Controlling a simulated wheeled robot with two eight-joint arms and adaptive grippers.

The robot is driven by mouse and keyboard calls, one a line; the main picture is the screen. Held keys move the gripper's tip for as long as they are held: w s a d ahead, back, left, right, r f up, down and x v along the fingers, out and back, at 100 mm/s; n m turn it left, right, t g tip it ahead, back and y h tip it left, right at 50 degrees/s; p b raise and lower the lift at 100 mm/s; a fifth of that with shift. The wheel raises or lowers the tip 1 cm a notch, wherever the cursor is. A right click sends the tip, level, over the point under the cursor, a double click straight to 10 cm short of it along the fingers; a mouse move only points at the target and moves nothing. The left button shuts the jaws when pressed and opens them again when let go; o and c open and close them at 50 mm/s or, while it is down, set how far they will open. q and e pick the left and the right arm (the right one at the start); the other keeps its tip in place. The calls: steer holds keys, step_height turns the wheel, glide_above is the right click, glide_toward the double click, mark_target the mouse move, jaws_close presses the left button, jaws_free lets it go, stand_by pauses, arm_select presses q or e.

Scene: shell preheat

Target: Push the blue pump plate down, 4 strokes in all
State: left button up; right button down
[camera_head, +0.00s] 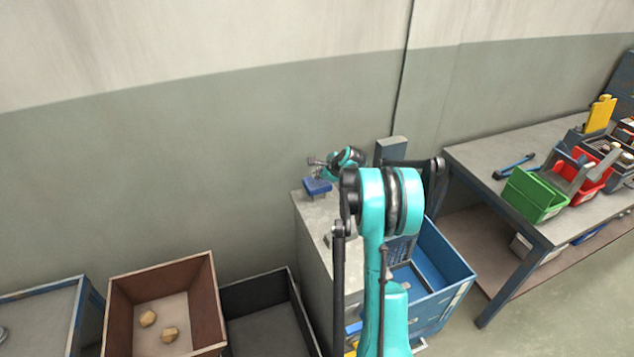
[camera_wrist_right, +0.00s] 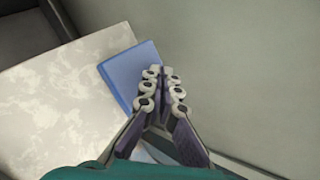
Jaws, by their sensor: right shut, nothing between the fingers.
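The blue pump plate (camera_head: 317,186) sits at the far left corner of a grey cabinet top, near the wall. In the right wrist view the plate (camera_wrist_right: 130,72) is a flat blue slab at the edge of the pale top. My right gripper (camera_head: 316,163) is at the plate, just above it in the head view. In the right wrist view the closed fingers (camera_wrist_right: 163,76) overlap the plate's right part, with nothing between them. I cannot tell whether the fingertips touch the plate. My left gripper is not in view.
My right arm hides part of the cabinet top (camera_head: 312,216). A blue crate (camera_head: 450,262) stands right of the cabinet. A brown box (camera_head: 120,310) with two nuts and a black tray (camera_head: 262,325) lie left. A workbench (camera_head: 480,150) with bins is at right.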

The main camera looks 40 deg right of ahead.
mark_target(318, 182)
steer(key=shift+f, duration=0.1)
steer(key=shift+f+b, duration=0.35)
steer(key=shift+b, duration=0.05)
steer(key=shift+f+b, duration=1.3)
steer(key=shift+f, duration=0.35)
stand_by(1.6)
steer(key=shift+r, duration=0.15)
steer(key=shift+r+p, duration=1.25)
steer(key=shift+r, duration=0.7)
steer(key=shift+r+p, duration=1.55)
steer(key=shift+r, duration=0.95)
